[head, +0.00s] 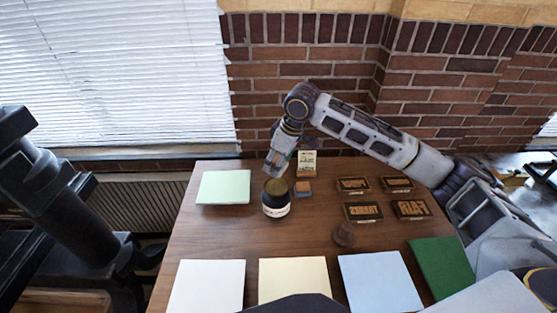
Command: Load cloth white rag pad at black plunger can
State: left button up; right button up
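The black can (276,205) stands upright near the middle of the table, with a white label and a dull brownish-gold top. My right gripper (274,168) hangs just behind and above the can, tilted down toward it. Its fingers are small here, and I cannot tell whether they are open or shut or hold a white rag pad. I cannot clearly make out the white rag pad anywhere else. My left gripper is not in view.
On the wooden table (235,230) lie a pale green pad (223,187), a small orange-edged pad (303,188), a small sign (307,163), several lettered blocks (411,208) and a round brown object (344,235). White (207,286), cream, blue and dark green sheets line the front.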

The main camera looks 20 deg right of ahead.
jog(key=n, duration=0.3)
jog(key=shift+s+a+r+g+y, duration=0.1)
jog(key=shift+s+a+g+y, duration=0.05)
jog(key=shift+a+g+y, duration=0.2)
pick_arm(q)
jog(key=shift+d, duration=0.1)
pick_arm(e)
jog(key=shift+n+g, duration=0.45)
jog(key=shift+n, duration=0.95)
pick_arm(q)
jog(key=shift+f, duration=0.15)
pick_arm(e)
jog(key=shift+f+b, duration=1.3)
jog(key=shift+b, duration=0.05)
jog(key=shift+f+b, duration=0.55)
jog(key=shift+b, duration=0.1)
jog(key=shift+f+b, duration=0.9)
jog(key=shift+b, duration=0.1)
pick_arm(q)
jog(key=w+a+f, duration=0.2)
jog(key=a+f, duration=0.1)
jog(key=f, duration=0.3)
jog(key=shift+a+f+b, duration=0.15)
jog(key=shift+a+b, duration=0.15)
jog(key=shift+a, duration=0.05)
pick_arm(e)
jog(key=shift+f, duration=0.25)
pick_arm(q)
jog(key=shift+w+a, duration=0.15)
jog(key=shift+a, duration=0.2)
